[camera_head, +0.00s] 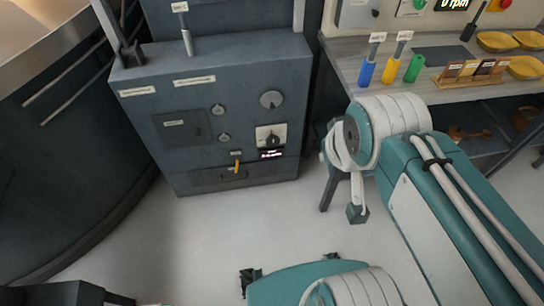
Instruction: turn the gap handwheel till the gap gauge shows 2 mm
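A dark grey cabinet (190,85) stands at centre left. Its front carries a round grey disc (271,99), small round fittings (217,109), a black knob (270,138) on a pale plate, and a small lit display (271,154) under it. A yellow lever (237,166) sits low on the front. The labels are too small to read, so I cannot tell which part is the gap handwheel or gauge, nor any reading. My gripper (343,205) hangs from my wrist just right of the cabinet, its fingers apart and empty, touching nothing there.
A grey bench (345,60) at upper right holds blue, yellow and green handled tools (390,70), a wooden rack (470,75) and yellow bowls (525,67). A large dark curved housing (70,130) fills the left. Pale floor (200,235) in front of the cabinet is clear.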

